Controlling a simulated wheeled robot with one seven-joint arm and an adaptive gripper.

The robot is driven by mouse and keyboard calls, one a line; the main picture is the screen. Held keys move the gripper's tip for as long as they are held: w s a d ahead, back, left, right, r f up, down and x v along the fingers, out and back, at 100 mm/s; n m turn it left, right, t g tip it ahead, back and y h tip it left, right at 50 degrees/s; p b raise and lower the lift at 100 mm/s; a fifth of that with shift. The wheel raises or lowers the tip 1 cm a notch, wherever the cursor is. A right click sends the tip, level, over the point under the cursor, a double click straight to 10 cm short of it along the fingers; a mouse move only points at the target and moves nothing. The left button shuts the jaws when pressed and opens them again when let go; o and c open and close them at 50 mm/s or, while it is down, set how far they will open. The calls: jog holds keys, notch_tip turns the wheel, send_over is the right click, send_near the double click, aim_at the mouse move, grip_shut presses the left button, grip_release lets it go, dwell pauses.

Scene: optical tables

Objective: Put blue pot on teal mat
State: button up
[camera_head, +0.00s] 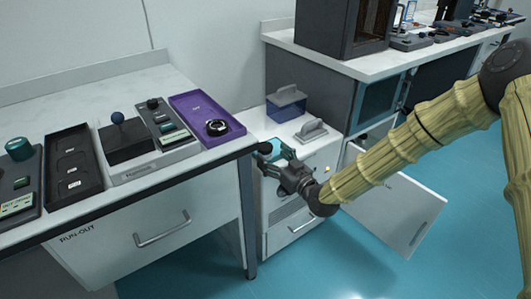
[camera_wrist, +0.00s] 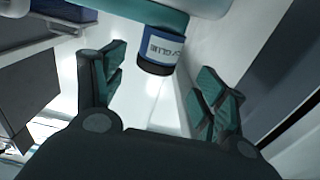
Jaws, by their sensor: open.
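The blue pot (camera_wrist: 160,45) shows in the wrist view, with a white label reading GLUE and a dark end towards me. It lies between and beyond the spread fingers of my gripper (camera_wrist: 160,95), with clear gaps on both sides. A teal surface (camera_wrist: 120,14), seemingly the teal mat, crosses the top of the wrist view and meets the pot in the picture. I cannot tell whether the pot rests on it. In the head view my gripper (camera_head: 270,157) is over the front left of a white cabinet top, hiding the pot; teal shows around the fingers.
On the white cabinet (camera_head: 325,154) stand a blue box (camera_head: 286,103) and a grey handled tool (camera_head: 311,131). The left table (camera_head: 110,92) holds a purple tray (camera_head: 190,105), a black tray (camera_head: 70,165) and devices; its corner is close to my gripper. A cabinet door (camera_head: 395,210) hangs open.

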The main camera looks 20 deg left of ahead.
aim_at(270, 151)
jog(key=shift+w+b+x, duration=0.2)
jog(key=shift+b+x, duration=0.4)
jog(key=shift+x, duration=2.3)
jog(key=shift+d, duration=0.15)
jog(key=shift+c, duration=0.5)
